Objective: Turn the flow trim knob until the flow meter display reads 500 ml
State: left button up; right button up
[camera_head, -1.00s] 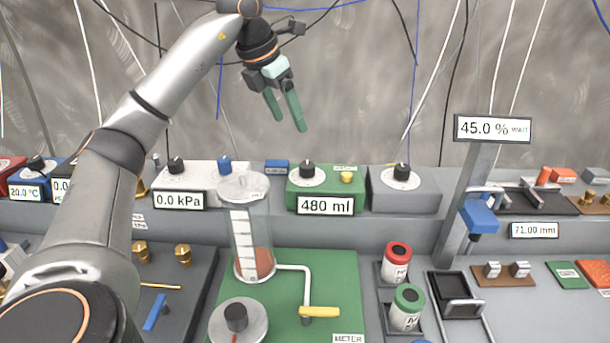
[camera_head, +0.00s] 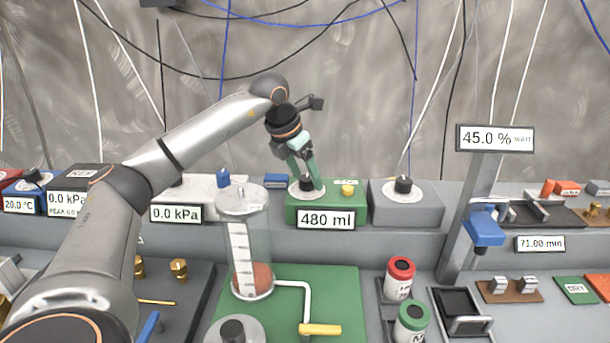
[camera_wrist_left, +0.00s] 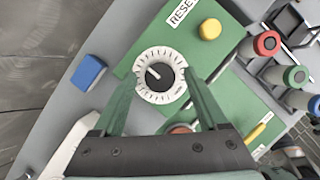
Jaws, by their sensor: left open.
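The flow trim knob (camera_head: 307,183) is a black knob on a white dial atop the green flow meter box (camera_head: 290,213). Its display (camera_head: 326,219) reads 480 ml. My left gripper (camera_head: 308,187) has come down over the box, its green fingers at the knob in the head view. In the left wrist view the black knob (camera_wrist_left: 159,76) with its white pointer lies between the two open fingers (camera_wrist_left: 162,100), and a gap shows on each side. Whether a finger touches the knob cannot be told. My right gripper is not in view.
A yellow button (camera_head: 348,190) sits right of the knob on the same box. A clear cylinder (camera_head: 248,250) stands in front on a green mat (camera_head: 345,285). A grey box with a black knob (camera_head: 403,185) is to the right, a blue block (camera_head: 276,181) to the left.

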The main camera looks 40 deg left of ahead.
pick_arm(q)
grip_shut()
dwell(0.7)
